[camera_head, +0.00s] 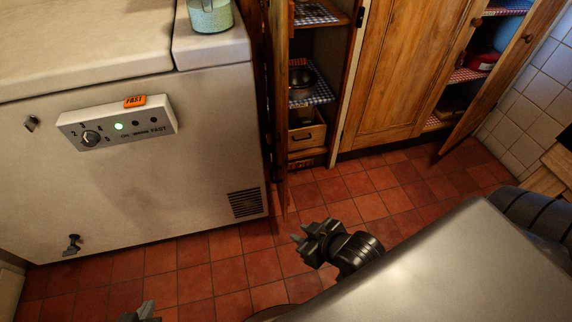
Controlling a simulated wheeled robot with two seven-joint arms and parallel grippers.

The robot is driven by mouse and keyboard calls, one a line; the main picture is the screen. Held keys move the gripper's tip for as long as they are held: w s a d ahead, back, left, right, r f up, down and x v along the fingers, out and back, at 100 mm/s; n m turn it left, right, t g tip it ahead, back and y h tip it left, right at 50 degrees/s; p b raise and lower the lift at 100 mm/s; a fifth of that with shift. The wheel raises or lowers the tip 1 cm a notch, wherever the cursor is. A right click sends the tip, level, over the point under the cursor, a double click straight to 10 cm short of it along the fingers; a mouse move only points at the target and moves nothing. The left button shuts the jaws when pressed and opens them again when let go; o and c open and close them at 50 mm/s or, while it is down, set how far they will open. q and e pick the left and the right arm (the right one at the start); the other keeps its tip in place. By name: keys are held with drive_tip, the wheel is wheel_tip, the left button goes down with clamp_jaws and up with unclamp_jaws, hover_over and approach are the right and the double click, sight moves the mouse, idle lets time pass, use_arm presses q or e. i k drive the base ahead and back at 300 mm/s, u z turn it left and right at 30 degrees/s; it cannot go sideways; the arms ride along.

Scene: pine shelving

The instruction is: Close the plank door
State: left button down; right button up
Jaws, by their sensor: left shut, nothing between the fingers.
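Pine shelving with plank doors stands at the back. One door (279,120) at the left is open and seen almost edge-on beside the freezer. Another door (496,85) at the right stands open towards the tiled wall, with a dark round knob. The middle door (392,75) is closed. My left gripper (141,312) is at the bottom edge, mostly cut off, shut and empty, away from the doors. My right gripper (306,240) is over the floor in front of the shelving, touching no door; its finger gap is unclear.
A white chest freezer (150,200) with a control panel (118,125) fills the left. A green container (210,14) stands on it. Shelves hold a dark bowl (301,77) and a wooden drawer (306,135). Red floor tiles (385,180) are clear before the shelving.

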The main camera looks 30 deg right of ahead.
sight(278, 15)
drive_tip(key=k, duration=0.4)
drive_tip(key=z, duration=0.85)
drive_tip(key=i, duration=0.4)
drive_tip(key=z, duration=0.05)
